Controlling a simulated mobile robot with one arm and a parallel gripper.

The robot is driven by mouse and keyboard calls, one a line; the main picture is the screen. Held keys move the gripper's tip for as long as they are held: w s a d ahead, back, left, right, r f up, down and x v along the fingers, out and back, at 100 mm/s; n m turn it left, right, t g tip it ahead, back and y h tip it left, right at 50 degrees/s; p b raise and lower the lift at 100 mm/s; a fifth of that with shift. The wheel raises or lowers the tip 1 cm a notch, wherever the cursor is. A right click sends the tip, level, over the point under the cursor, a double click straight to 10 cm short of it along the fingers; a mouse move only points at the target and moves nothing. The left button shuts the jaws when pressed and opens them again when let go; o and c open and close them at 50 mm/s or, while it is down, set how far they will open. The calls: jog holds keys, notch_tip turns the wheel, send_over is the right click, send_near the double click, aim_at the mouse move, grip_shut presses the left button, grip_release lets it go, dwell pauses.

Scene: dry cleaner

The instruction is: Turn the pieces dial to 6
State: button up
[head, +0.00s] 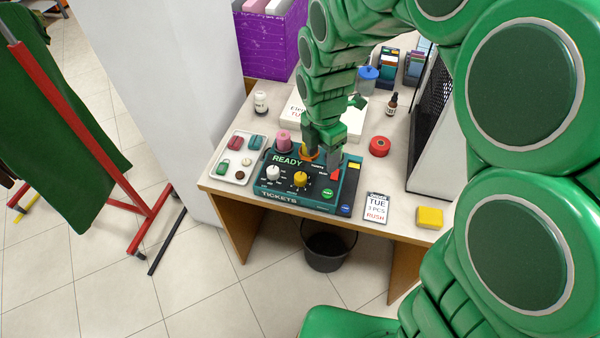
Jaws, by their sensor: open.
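The dark teal ticket machine (262,184), marked READY and TICKETS, sits at the table's front edge. A white knob (273,173) and a yellow knob (300,179) stand on its face. A scale lies around them, but its marks are too small to read, and I cannot tell which knob is the pieces dial. A green button (327,194) and a blue button (345,210) are at the right. My gripper (321,165) is open, pointing down over the machine's rear right, behind the yellow knob. It hides part of the panel and of an orange part there.
A card (376,208) reading TUE, 3 PCS, RUSH lies right of the machine, near a yellow block (429,217). A tray (239,178) of small items is left. A pink spool (284,140) and red roll (380,146) stand behind. A black rack (430,125) bounds the right.

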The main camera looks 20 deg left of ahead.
aim_at(300, 176)
jog(key=a+f+n, duration=0.1)
jog(key=a, duration=0.1)
jog(key=a+f+n, duration=0.1)
jog(key=a+n, duration=0.1)
jog(key=w+a+f+n, duration=0.1)
jog(key=a, duration=0.1)
jog(key=shift+f+n, duration=0.4)
jog(key=shift+d+f, duration=0.2)
jog(key=shift+f, duration=3.65)
jog(key=c, duration=1)
jog(key=shift+c, duration=0.2)
